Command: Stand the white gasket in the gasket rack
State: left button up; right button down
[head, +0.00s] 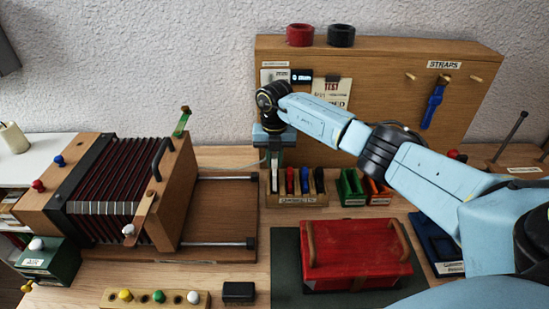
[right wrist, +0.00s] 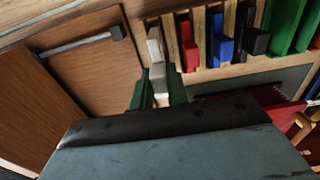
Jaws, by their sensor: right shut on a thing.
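The gasket rack (head: 316,200) is a low wooden rack at the middle of the bench; it also shows in the right wrist view (right wrist: 201,22). Red (head: 290,181), blue (head: 305,181) and black (head: 319,181) gaskets stand in it. My right gripper (head: 274,172) is over the rack's left end, pointing down. In the right wrist view its green fingers (right wrist: 158,95) are shut on the white gasket (right wrist: 156,50). The gasket is at the leftmost slot, beside the red one; I cannot tell how deep it sits. My left gripper is not in view.
A bellows unit (head: 125,190) with rails stands left of the rack. Green (head: 350,188) and orange (head: 378,192) holders stand to its right. A red case (head: 355,255) lies on a mat in front. A wooden board (head: 400,60) with straps rises behind.

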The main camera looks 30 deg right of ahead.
aim_at(274, 168)
jog(key=shift+f+b, duration=1.25)
jog(key=shift+f, duration=0.8)
dwell(0.8)
jog(key=c, duration=1.1)
grip_release()
jog(key=shift+o, duration=0.2)
jog(key=shift+r+p, duration=3.2)
jog(key=shift+r, duration=0.6)
jog(key=shift+f, duration=0.1)
